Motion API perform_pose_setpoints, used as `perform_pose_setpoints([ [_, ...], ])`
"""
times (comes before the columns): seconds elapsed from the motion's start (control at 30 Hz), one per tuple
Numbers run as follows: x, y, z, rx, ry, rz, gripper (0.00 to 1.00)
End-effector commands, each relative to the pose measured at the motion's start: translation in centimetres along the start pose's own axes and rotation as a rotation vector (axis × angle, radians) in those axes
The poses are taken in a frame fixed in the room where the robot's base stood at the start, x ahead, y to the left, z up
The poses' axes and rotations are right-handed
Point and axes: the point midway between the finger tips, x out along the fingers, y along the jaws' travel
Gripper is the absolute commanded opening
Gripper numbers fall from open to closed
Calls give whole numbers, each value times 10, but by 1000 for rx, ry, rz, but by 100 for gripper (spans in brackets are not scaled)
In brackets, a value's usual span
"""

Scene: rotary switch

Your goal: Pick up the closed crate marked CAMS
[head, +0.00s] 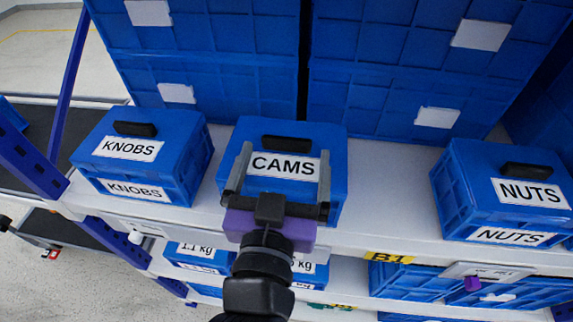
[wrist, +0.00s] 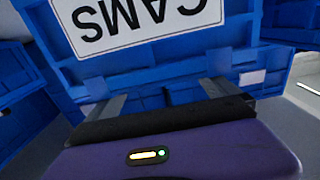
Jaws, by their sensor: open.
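The blue closed crate marked CAMS (head: 334,145) stands on the upper shelf, with a black handle on its lid and a white label. My gripper (head: 281,165) is in front of and over this crate in the head view, its two grey fingers spread on either side of the label. In the wrist view the crate (wrist: 130,70) fills the middle with its label upside down, and the open fingers of my gripper (wrist: 158,92) point toward it. Nothing is between the fingers that I can make out. I cannot tell whether they touch the crate. The crate's lower front is hidden by the gripper.
A blue KNOBS crate (head: 190,150) stands to the left and a NUTS crate (head: 460,180) to the right on the same shelf (head: 385,200). Large blue crates (head: 400,90) stand behind. More crates (head: 405,282) sit on the shelf below. Bare shelf lies between CAMS and NUTS.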

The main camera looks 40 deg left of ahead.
Motion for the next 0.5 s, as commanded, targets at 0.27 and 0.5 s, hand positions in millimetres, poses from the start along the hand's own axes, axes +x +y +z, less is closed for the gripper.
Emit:
perform_pose_setpoints([
  [0.27,37,-2,-4,0,0,0,98],
  [0.5,41,-2,-2,0,0,-1,98],
])
